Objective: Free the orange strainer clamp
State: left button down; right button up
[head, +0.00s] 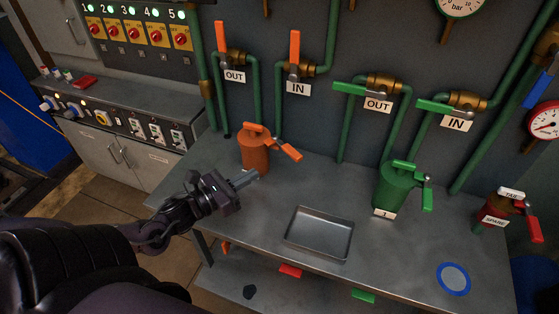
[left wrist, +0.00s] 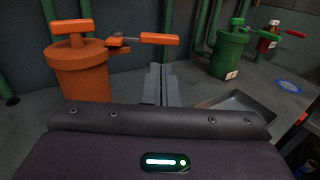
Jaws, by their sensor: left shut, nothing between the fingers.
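The orange strainer (head: 257,152) stands upright on the grey bench. Its orange clamp handle (head: 286,149) sticks out to the right from near its top. In the left wrist view the strainer body (left wrist: 84,82) is at the left, and the clamp handle (left wrist: 159,39) reaches right, beyond the fingertips. My left gripper (head: 256,174) is shut and empty, in front of the strainer and below the handle in the picture. The fingers (left wrist: 158,70) look apart from the handle. My right gripper is in neither view.
A grey metal tray (head: 290,232) lies right of my left gripper. A green strainer (head: 391,189) and a red spare strainer (head: 494,210) stand farther right. A blue-rimmed disc (head: 453,279) lies at the front right. Pipes and valves with orange handles (head: 295,47) rise behind.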

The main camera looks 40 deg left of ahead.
aim_at(291, 157)
pick_arm(q)
jog(key=x, duration=0.8)
jog(key=shift+w+r, duration=0.1)
jog(key=shift+x, duration=1)
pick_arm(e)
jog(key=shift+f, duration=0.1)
